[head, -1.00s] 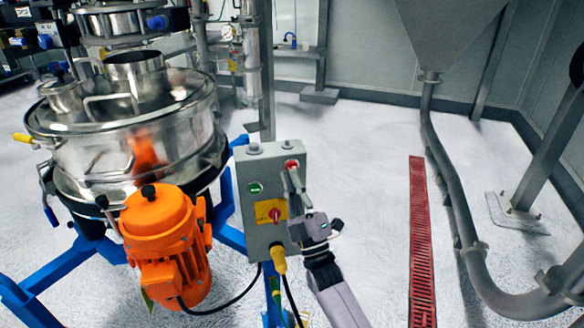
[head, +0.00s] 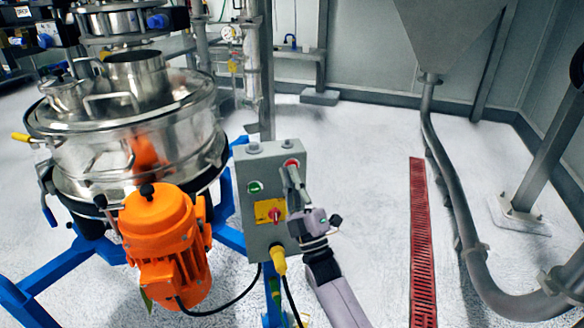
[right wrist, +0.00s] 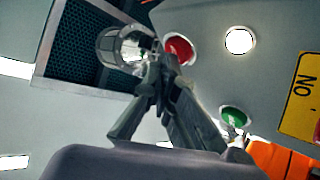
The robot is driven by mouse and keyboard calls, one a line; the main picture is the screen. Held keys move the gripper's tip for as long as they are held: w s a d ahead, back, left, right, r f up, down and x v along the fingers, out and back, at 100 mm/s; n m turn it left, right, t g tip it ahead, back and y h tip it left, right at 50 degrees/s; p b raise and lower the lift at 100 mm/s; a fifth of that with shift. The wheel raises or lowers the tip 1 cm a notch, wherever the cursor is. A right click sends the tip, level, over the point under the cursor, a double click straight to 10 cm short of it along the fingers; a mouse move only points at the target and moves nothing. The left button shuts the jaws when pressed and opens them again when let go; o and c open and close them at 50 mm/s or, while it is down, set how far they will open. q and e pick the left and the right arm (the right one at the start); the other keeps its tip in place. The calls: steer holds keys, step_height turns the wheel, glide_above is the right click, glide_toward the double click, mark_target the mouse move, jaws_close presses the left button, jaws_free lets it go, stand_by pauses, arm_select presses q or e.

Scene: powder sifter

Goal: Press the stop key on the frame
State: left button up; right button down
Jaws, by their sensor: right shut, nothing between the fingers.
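A grey control box (head: 262,222) stands on the blue frame, with a red stop key (head: 291,163) at its upper right, a green key (head: 255,187) at its left and a red-and-yellow rotary switch (head: 275,213) below. My right gripper (head: 290,171) is shut and empty, its fingertips at the lower edge of the red key. In the right wrist view the closed fingertips (right wrist: 160,62) overlap the edge of the red key (right wrist: 179,49); I cannot tell whether they touch it. The green key (right wrist: 233,117) also shows there. My left gripper is not in view.
A steel sifter (head: 125,130) with an orange motor (head: 164,240) stands left of the box. A yellow cable plug (head: 279,259) hangs under the box. A red floor grate (head: 421,240) and a grey pipe (head: 452,200) lie to the right, with clear floor between.

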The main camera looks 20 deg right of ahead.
steer(key=shift+w, duration=0.25)
stand_by(0.6)
steer(key=shift+s+p, duration=0.3)
steer(key=shift+s, duration=0.5)
steer(key=s+p, duration=0.2)
steer(key=s, duration=0.3)
steer(key=shift+a+p, duration=0.1)
steer(key=shift+p, duration=0.2)
